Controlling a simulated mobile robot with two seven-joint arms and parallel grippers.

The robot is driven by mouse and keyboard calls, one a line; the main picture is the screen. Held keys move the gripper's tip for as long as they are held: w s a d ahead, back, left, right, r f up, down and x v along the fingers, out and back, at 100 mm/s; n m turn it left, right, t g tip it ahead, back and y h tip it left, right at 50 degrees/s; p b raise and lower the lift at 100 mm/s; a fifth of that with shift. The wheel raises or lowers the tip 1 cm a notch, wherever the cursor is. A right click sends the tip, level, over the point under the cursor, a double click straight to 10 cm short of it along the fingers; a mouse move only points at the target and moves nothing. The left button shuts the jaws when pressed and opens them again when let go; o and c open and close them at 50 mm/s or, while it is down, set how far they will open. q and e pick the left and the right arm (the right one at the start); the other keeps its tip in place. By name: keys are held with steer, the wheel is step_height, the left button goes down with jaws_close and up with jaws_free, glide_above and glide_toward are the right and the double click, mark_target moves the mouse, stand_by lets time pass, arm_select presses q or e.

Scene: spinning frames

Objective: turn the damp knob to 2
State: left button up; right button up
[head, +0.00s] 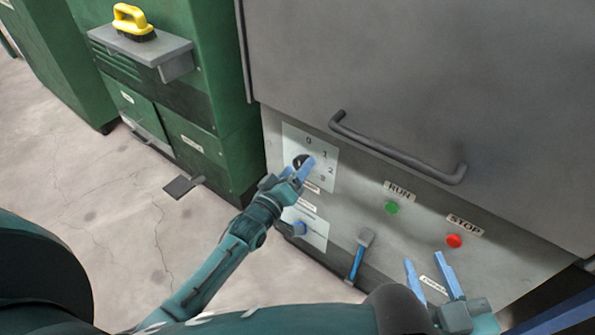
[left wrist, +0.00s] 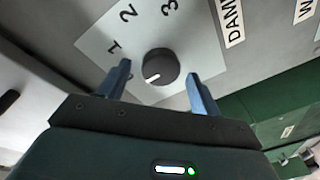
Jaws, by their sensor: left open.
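The damp knob (left wrist: 160,67) is a round dark knob on a pale dial plate (left wrist: 105,38) with numbers. In the left wrist view its white mark points to the lower left, away from 1, 2 and 3. The 0 is out of sight there. A partly visible "DAM" label (left wrist: 232,20) is beside the plate. In the head view the knob (head: 299,160) is partly covered by my left gripper (head: 302,171). That gripper is open, with one finger on each side of the knob; contact is not clear. My right gripper (head: 425,262) is open and empty near the panel's lower right.
A second knob (head: 299,228) is on a plate below. A long grey handle (head: 400,155) projects above. A yellow brush (head: 132,20) sits on a shelf.

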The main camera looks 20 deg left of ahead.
arm_select(q)
steer(key=shift+w+d, duration=0.15)
steer(key=shift+w, duration=0.4)
steer(key=c, duration=1)
